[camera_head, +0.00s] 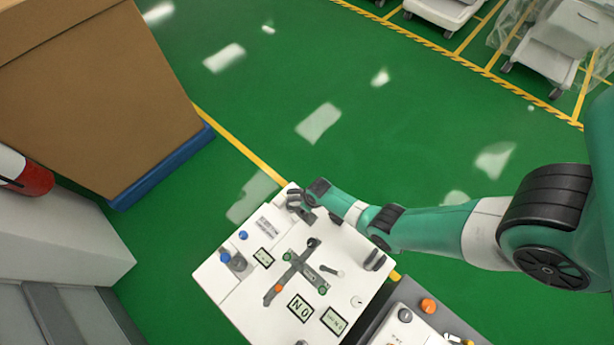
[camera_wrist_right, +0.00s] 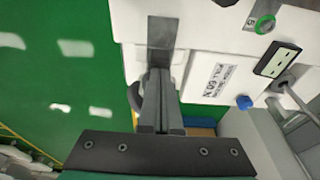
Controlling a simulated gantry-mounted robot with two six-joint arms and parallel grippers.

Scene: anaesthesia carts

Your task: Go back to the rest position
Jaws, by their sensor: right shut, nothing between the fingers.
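My right arm comes in from the right in the head view. Its gripper (camera_head: 298,203) is over the far corner of the white cart panel (camera_head: 235,300). In the right wrist view the right gripper (camera_wrist_right: 160,78) has its fingers together, with nothing between them. The fingers point at a dark grey upright part (camera_wrist_right: 161,32) by the panel's edge; I cannot tell whether they touch it. My left gripper is in neither view.
The panel carries a grey-green cross-shaped fitting (camera_head: 300,268), dark-framed labels (camera_head: 299,308) and a blue knob (camera_head: 243,235). A second cart top (camera_head: 405,316) with an orange knob stands at lower right. A large brown box (camera_head: 95,90) stands left.

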